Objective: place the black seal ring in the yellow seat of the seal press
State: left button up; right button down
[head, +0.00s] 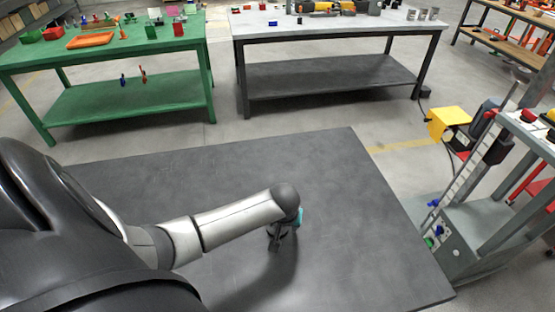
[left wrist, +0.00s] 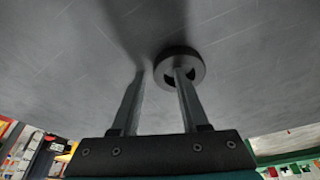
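The black seal ring (left wrist: 158,72) lies on the dark table in the left wrist view. My left gripper (left wrist: 159,72) points down at it with its two fingers apart. One finger is outside the ring, with a small gap to it. The other overlaps the ring's opening; I cannot tell whether its tip is inside. In the head view my left gripper (head: 275,242) is low over the table, and the ring cannot be made out there. A yellow part (head: 448,116) shows at the right; I cannot tell whether it is the press's seat. My right gripper is not in view.
The dark table top (head: 350,210) is otherwise clear. A grey frame with a control box (head: 440,245) stands beyond its right edge. A green table (head: 110,45) and a grey-topped table (head: 330,25) with several objects stand behind, across open floor.

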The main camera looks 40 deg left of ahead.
aim_at(286, 229)
pick_arm(q)
grip_shut()
jog(key=shift+r, duration=0.1)
dwell(0.5)
notch_tip(286, 229, up, 20)
jog(key=p, duration=0.4)
jog(key=shift+p, duration=0.35)
